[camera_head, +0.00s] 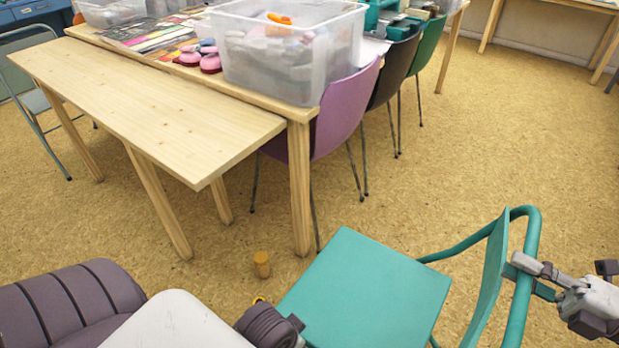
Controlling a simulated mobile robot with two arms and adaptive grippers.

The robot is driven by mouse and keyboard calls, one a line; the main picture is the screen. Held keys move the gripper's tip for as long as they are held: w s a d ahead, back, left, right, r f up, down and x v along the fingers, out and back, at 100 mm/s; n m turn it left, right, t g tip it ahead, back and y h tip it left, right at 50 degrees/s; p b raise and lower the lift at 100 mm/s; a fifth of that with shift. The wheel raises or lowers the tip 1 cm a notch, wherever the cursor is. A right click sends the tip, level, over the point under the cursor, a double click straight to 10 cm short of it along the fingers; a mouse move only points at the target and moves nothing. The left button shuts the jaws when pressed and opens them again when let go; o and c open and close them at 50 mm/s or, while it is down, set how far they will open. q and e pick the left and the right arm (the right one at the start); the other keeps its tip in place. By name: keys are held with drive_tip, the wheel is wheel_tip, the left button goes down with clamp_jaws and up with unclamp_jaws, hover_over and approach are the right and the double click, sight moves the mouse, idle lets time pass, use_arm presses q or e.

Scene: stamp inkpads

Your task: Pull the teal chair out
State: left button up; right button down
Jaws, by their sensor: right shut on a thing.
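The teal chair (365,290) stands on the floor at the bottom, right of centre, clear of the tables. Its flat seat faces up and its backrest (490,285) with a curved tube frame is on the right. My right gripper (522,268) comes in from the right edge and is shut on the backrest's tube. My left arm crosses the bottom left, and its dark ribbed joint is close to the seat's left edge. The fingers of my left gripper do not show. The chair's legs are mostly hidden below the seat and the frame.
A wooden bench (140,100) stands beside a wooden table (262,97) bearing a clear plastic bin (290,65). Purple (345,115), dark (395,70) and green (428,45) chairs line the table's right side. A small wooden cylinder (262,265) stands on the floor. Floor at the right is clear.

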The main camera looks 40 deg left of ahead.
drive_tip(key=c, duration=1.3)
unclamp_jaws()
drive_tip(key=shift+s+a+f, duration=0.2)
drive_tip(key=shift+f, duration=0.45)
drive_tip(key=shift+s+a+f, duration=0.2)
drive_tip(key=shift+f, duration=0.4)
drive_tip(key=o, duration=0.4)
drive_tip(key=shift+w+a, duration=0.35)
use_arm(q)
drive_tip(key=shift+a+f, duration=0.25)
use_arm(e)
drive_tip(key=shift+d+r, duration=0.1)
drive_tip(key=shift+r, duration=0.15)
drive_tip(key=shift+d, duration=0.15)
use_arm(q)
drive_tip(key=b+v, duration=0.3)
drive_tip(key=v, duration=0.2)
use_arm(e)
drive_tip(key=d, duration=1.2)
drive_tip(key=shift+s, duration=0.15)
